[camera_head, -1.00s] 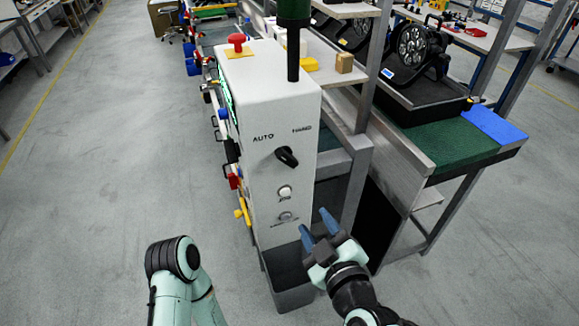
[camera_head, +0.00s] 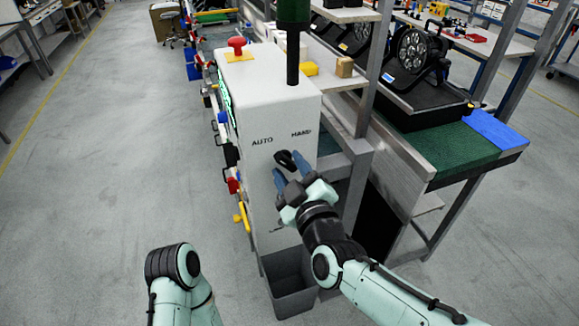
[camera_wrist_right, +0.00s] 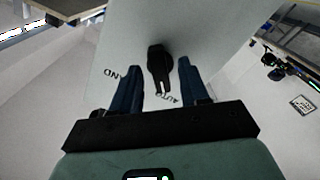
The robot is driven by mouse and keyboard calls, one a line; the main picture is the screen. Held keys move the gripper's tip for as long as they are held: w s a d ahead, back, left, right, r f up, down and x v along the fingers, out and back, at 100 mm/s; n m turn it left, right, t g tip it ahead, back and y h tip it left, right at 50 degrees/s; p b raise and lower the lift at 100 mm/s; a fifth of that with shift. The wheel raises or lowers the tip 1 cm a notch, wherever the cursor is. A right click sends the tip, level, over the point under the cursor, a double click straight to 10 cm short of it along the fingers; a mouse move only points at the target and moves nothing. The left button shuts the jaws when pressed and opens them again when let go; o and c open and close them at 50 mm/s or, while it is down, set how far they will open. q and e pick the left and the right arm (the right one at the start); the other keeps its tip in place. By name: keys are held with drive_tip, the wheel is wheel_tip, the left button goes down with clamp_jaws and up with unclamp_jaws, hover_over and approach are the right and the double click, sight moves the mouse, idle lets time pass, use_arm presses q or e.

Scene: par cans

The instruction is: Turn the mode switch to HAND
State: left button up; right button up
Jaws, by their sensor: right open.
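The mode switch (camera_head: 285,158) is a black knob on the white front panel of a control box, below the labels AUTO and HAND. In the right wrist view the knob (camera_wrist_right: 158,62) shows a narrow end closer to the AUTO lettering than to HAND. My right gripper (camera_head: 289,170) is open in front of the panel at the knob. In the wrist view its blue fingers stand on either side of the knob, with gaps on both sides. My left gripper is out of view; only part of that arm shows at the lower left.
A red button (camera_head: 236,46) and a green-topped pole (camera_head: 293,50) stand on the control box (camera_head: 268,100). A grey bin (camera_head: 290,287) is at its foot. A workbench with a green mat (camera_head: 448,150) is to the right. Open floor lies left.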

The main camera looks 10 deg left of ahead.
drive_tip(key=shift+w+a, duration=0.25)
drive_tip(key=shift+w, duration=0.2)
clamp_jaws()
